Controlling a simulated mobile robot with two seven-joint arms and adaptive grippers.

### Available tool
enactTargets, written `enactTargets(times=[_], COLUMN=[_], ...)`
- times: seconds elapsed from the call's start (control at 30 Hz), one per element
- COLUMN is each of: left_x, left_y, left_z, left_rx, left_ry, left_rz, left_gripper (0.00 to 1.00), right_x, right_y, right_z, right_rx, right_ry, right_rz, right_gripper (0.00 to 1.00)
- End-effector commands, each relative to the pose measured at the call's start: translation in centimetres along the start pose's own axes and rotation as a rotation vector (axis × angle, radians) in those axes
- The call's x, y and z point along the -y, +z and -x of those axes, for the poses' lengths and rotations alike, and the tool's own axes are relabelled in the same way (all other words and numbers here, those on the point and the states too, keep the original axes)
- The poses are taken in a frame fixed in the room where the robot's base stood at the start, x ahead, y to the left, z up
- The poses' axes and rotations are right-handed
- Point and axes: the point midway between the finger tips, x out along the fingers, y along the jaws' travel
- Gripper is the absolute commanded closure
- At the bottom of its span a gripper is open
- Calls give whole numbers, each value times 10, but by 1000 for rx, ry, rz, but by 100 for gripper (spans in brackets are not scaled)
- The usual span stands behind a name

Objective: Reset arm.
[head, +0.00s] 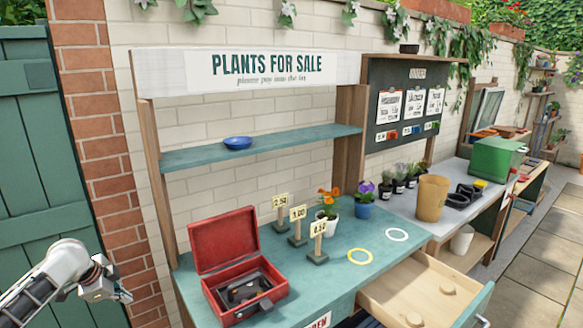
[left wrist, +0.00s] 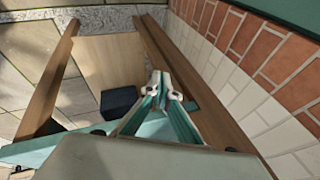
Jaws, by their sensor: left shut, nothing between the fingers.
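My left gripper (head: 122,297) is at the lower left of the head view, in front of the brick pillar and left of the teal stall counter. In the left wrist view its fingers (left wrist: 164,92) are together, with nothing between them. The gripper is apart from the objects on the counter. My right gripper is not in view.
On the teal counter (head: 335,284) are an open red cash box (head: 222,252), price signs (head: 297,226), potted flowers and two rings. An open wooden drawer (head: 425,290) juts out at the front right. A blue bowl (head: 238,143) is on the shelf. A teal door (head: 45,150) is at left.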

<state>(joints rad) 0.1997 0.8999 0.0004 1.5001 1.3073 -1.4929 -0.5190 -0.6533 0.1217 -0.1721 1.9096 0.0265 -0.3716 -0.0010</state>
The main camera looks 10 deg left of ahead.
Motion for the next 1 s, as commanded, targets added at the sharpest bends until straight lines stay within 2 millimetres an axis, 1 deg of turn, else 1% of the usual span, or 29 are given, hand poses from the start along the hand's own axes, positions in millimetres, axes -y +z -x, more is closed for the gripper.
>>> enactTargets(times=[0.03, 0.07, 0.1, 0.17, 0.2, 0.27, 0.3, 0.4, 0.43, 0.5, 0.6, 0.73, 0.77, 0.8, 0.87, 0.97, 1.0], left_x=[22, 36, 55, 83, 100, 125, 140, 171, 178, 190, 203, 210, 199, 184, 164, 127, 110], left_y=[2, 4, 5, 5, 4, 0, -4, -16, -20, -31, -48, -72, -75, -77, -81, -88, -91], left_z=[1, 3, 6, 14, 21, 34, 43, 68, 75, 90, 111, 134, 123, 107, 89, 59, 46], left_rx=[8, 9, 7, -6, -20, -49, -75, -147, -169, -222, -298, -398, -405, -406, -412, -423, -428], left_ry=[-88, -145, -222, -336, -412, -521, -590, -738, -775, -850, -932, -1009, -992, -963, -929, -870, -843], left_rz=[47, 74, 106, 147, 167, 189, 198, 197, 192, 175, 142, 84, 85, 91, 96, 106, 112], left_gripper=[100, 100, 100, 100, 100, 100, 100, 100, 100, 100, 100, 100, 100, 100, 100, 100, 100], right_x=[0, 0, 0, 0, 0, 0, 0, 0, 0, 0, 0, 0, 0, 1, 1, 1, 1], right_y=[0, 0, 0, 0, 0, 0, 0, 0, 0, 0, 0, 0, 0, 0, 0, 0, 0], right_z=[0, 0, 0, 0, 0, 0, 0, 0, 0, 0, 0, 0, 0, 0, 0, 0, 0], right_rx=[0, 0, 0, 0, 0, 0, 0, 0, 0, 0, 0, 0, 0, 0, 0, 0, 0], right_ry=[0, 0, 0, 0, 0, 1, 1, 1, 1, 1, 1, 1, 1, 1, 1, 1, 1], right_rz=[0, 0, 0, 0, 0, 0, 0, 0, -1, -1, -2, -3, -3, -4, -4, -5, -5], right_gripper=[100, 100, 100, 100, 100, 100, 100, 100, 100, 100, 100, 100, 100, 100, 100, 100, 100])
